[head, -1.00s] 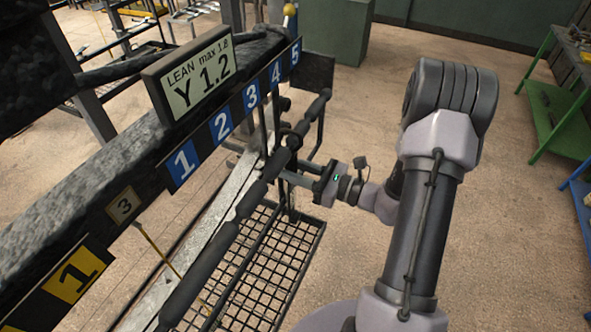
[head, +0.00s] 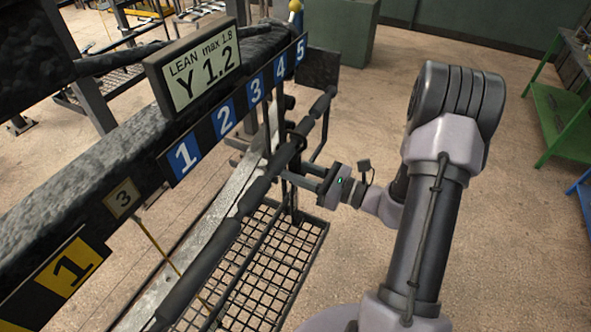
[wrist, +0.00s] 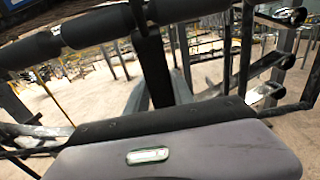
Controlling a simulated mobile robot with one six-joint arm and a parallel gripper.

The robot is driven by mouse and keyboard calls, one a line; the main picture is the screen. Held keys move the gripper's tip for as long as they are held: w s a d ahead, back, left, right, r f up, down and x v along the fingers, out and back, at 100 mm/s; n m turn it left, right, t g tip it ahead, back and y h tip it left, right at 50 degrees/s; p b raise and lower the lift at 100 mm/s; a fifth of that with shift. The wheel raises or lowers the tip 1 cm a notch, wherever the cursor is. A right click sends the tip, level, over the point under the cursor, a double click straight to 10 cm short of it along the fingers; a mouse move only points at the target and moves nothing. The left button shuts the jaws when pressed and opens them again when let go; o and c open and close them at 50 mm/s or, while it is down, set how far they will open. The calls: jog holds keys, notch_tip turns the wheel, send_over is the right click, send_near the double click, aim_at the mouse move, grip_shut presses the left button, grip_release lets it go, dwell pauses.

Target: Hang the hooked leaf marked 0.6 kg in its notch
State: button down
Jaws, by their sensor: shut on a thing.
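My gripper (head: 293,178) reaches left from my arm and is shut on a dark, narrow hanging piece, which I take to be the hooked leaf (head: 294,207). In the wrist view the leaf (wrist: 153,70) is an upright, slightly tilted dark strip; its thin top reaches up past the dark padded bar. No 0.6 kg mark is readable. The rack beam carries blue plates 1 to 5; the gripper is below and right of plates 4 (head: 280,68) and 5 (head: 301,48). I cannot tell whether the hook sits in a notch.
A dark padded bar (head: 255,195) runs along the beam, close to my gripper. A display (head: 195,73) reads "LEAN max 1.8, Y 1.2". A wire mesh basket (head: 280,262) lies below. A yellow plate 1 (head: 70,268) is at the near left. Floor to the right is open.

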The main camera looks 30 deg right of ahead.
jog(key=shift+f+b, duration=0.3)
jog(key=shift+f, duration=0.1)
jog(key=c, duration=1)
grip_release()
jog(key=v, duration=2.7)
jog(key=shift+s+d, duration=0.15)
jog(key=shift+s, duration=0.1)
